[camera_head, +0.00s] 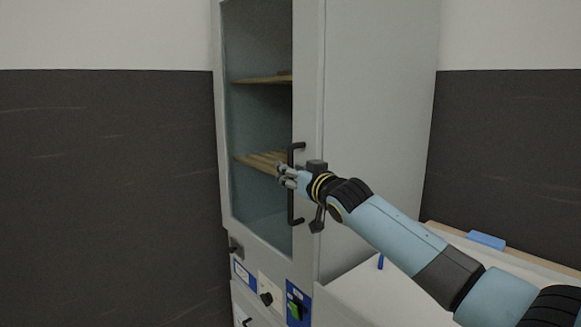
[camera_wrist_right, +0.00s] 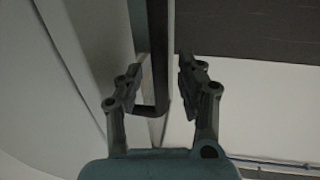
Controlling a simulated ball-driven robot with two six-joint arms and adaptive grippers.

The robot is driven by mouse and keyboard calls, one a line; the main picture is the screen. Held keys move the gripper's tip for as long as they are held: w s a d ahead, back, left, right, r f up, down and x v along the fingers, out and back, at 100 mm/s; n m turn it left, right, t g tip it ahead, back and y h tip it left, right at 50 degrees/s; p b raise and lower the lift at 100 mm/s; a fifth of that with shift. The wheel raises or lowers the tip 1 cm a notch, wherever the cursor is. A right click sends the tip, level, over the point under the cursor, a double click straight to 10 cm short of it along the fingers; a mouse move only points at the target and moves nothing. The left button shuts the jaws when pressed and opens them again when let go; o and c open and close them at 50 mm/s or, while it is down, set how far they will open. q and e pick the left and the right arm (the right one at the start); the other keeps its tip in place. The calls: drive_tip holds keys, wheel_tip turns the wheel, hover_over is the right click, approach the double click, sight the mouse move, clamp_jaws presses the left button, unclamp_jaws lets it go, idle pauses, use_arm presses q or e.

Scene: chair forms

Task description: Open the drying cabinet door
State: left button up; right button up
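The tall grey drying cabinet (camera_head: 380,110) stands in the middle of the head view. Its glass-fronted door (camera_head: 308,85) looks shut, with wooden shelves showing through the pane. A black vertical bar handle (camera_head: 291,210) is on the right side of the door; it also shows in the wrist view (camera_wrist_right: 158,45). My right gripper (camera_head: 287,177) is at the handle's middle. In the wrist view its fingers (camera_wrist_right: 160,70) are open, one on each side of the bar, with gaps visible. My left gripper is not in view.
The space left of the cabinet looks clear.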

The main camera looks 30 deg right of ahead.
drive_tip(key=shift+w, duration=0.5)
drive_tip(key=shift+c, duration=0.2)
clamp_jaws()
drive_tip(key=shift+w+f, duration=0.1)
drive_tip(key=shift+f, duration=0.05)
